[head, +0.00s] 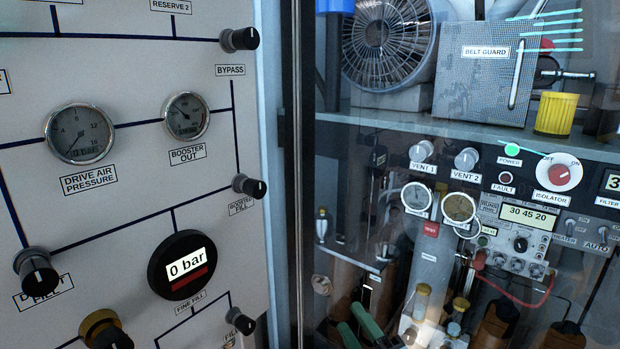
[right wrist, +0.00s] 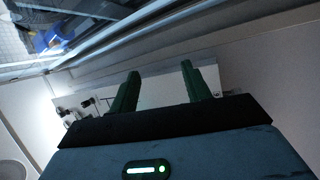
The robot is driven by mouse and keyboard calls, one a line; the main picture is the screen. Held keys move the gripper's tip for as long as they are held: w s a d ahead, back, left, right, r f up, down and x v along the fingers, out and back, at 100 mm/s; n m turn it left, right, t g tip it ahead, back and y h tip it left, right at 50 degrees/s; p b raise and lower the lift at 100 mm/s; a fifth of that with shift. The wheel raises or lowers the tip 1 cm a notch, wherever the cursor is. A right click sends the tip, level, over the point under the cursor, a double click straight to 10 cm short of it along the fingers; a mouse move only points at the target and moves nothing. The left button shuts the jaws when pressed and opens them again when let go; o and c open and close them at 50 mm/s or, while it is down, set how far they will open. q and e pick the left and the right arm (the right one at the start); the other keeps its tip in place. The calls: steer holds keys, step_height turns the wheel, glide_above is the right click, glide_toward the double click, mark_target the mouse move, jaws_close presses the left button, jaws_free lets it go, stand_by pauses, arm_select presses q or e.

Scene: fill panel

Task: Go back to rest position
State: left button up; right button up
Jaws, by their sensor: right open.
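The green fingers of my right gripper (head: 358,322) show at the bottom of the head view, in front of or reflected in the glass; I cannot tell which. In the right wrist view my right gripper (right wrist: 160,72) has its two green fingers spread apart, with nothing between them. A pale panel edge with small fittings lies beyond the fingers there. My left gripper is in neither view. The fill panel (head: 130,230) fills the left of the head view. Its round display (head: 183,266) reads 0 bar.
The panel carries a drive air pressure gauge (head: 80,133), a booster out gauge (head: 186,116) and several dark knobs. At right, behind glass, are a belt guard (head: 480,85), a fan (head: 389,45), a red isolator switch (head: 559,175) and a yellow cup-like part (head: 556,113).

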steer(key=s+d+f+m+g+h, duration=0.4)
steer(key=s+f+m, duration=0.45)
steer(key=f, duration=0.45)
steer(key=s+d+f+m+g+h, duration=0.25)
steer(key=s+d+f+m, duration=0.55)
steer(key=f, duration=0.5)
steer(key=s+f+m+g+h, duration=0.1)
steer(key=s+f, duration=0.2)
steer(key=s, duration=0.3)
steer(key=s+f+m+g+h, duration=0.1)
steer(key=s+f+m+g, duration=0.1)
steer(key=s, duration=0.5)
steer(key=shift+d+f, duration=0.25)
steer(key=shift+f, duration=0.55)
steer(key=shift+w, duration=0.15)
